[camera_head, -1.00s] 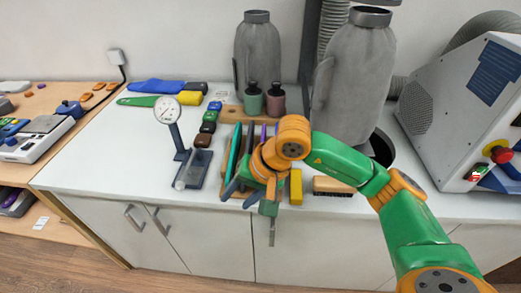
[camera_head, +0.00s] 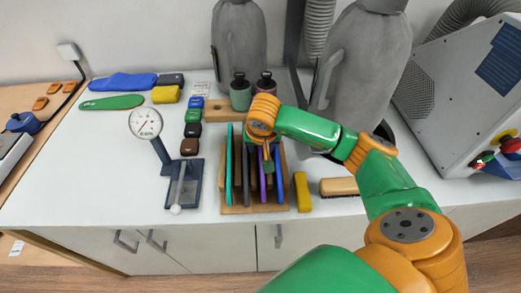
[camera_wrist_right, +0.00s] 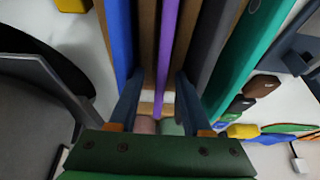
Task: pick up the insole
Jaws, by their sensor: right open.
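A wooden rack (camera_head: 240,209) on the white table holds several upright insoles. They include a teal insole (camera_head: 229,170), dark grey ones, a purple insole (camera_head: 263,185) and a blue insole (camera_head: 279,180). My right gripper (camera_head: 266,160) is over the rack's right part, pointing down. In the right wrist view my right gripper (camera_wrist_right: 156,88) is open, with its fingers on either side of the thin purple insole (camera_wrist_right: 166,45). The blue insole (camera_wrist_right: 118,40) and grey insole (camera_wrist_right: 208,40) stand just outside the fingers. Contact cannot be told. My left gripper is not in view.
A dial gauge (camera_head: 146,123) on a stand is left of the rack. A yellow block (camera_head: 302,192) and a brush (camera_head: 339,187) lie to its right. Two bottles (camera_head: 240,95) and grey covered columns stand behind. A green insole (camera_head: 112,102) lies flat at the back left.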

